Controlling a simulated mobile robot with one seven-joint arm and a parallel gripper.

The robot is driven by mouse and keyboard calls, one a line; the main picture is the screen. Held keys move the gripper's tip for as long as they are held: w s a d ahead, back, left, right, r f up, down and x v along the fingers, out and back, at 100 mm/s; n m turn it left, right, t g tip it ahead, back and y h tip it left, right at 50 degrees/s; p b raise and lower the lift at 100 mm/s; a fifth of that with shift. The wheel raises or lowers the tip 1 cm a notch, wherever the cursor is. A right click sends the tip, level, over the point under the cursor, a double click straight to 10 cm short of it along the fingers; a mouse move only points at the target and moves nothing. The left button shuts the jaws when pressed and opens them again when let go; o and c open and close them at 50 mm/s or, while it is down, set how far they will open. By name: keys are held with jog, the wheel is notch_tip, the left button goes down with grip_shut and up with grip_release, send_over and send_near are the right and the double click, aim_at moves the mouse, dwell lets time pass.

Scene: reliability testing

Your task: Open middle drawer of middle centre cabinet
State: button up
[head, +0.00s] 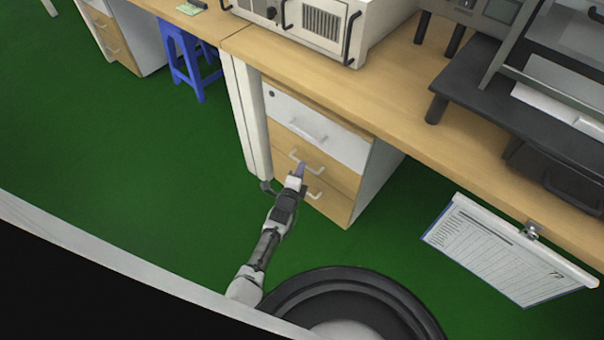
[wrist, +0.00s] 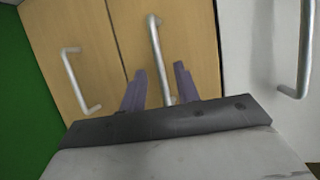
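The cabinet (head: 385,172) stands under the wooden bench, with a white top drawer (head: 318,128) and two wooden drawers below. The middle drawer (head: 335,172) looks flush with the front. Its silver bar handle (wrist: 155,45) runs up the middle of the wrist view. My gripper (head: 301,170) is at this handle in the head view and partly covers it. In the wrist view my gripper (wrist: 160,69) is open, with one purple-grey finger on each side of the bar. I see gaps between the fingers and the bar; exact depth is unclear.
The bottom drawer handle (wrist: 78,82) is left of my fingers in the wrist view, and the top drawer handle (wrist: 305,50) is at right. A bench leg (head: 246,115) stands left of the cabinet. A clipboard (head: 500,250) hangs at right. Green floor before the cabinet is clear.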

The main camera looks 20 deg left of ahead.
jog(key=shift+w+a+f+b, duration=0.1)
jog(key=shift+w+f+b, duration=0.05)
jog(key=shift+w+b, duration=0.4)
jog(key=shift+w+f+b, duration=0.1)
jog(key=shift+w+b, duration=0.25)
jog(key=shift+w, duration=0.25)
jog(key=shift+c, duration=0.2)
grip_shut()
